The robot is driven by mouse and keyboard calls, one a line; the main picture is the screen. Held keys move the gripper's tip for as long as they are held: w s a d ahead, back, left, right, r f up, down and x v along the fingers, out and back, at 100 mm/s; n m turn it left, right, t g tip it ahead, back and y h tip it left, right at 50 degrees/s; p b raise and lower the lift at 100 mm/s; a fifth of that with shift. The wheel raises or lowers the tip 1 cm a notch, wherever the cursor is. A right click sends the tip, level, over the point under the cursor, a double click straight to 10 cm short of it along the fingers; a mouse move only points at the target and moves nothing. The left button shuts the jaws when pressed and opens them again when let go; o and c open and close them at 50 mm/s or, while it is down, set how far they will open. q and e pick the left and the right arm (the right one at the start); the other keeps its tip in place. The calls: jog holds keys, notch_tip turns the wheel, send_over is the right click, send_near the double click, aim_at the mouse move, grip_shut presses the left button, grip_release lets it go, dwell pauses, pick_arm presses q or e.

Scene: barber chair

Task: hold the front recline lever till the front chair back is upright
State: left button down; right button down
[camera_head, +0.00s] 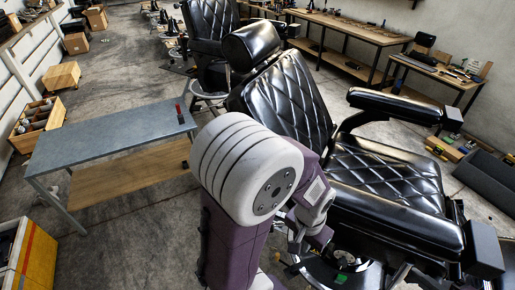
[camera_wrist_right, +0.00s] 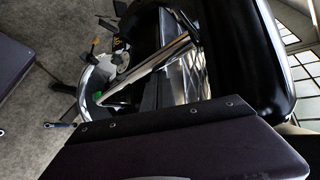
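The front barber chair has a black quilted back (camera_head: 290,105), tilted rearward from its seat (camera_head: 385,172). One of my arms, white and purple, crosses the middle of the head view, and its wrist (camera_head: 310,232) reaches down beside the near side of the seat. Its fingers are not clear there. In the right wrist view, the chair's black cushion (camera_wrist_right: 245,45) and a chrome bar (camera_wrist_right: 155,68) are close. A thin rod (camera_wrist_right: 62,124) shows near the round base; I cannot tell whether it is the recline lever. My left gripper is not seen.
A grey-topped table (camera_head: 105,135) with a small red and black object stands left of my arm. A second barber chair (camera_head: 208,25) is behind the front one. Workbenches (camera_head: 350,35) line the back wall. A yellow box (camera_head: 28,262) is at lower left. Open floor lies between.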

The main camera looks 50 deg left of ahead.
jog(key=shift+s+a+f+b, duration=0.2)
jog(key=shift+s+a+b, duration=0.05)
jog(key=shift+a+b, duration=0.4)
jog(key=shift+s+a+f+b, duration=0.25)
jog(key=shift+a+b, duration=0.3)
jog(key=shift+a, duration=0.15)
jog(key=shift+r, duration=0.1)
jog(key=d, duration=0.2)
jog(key=w+d+r, duration=0.1)
jog(key=shift+w, duration=0.1)
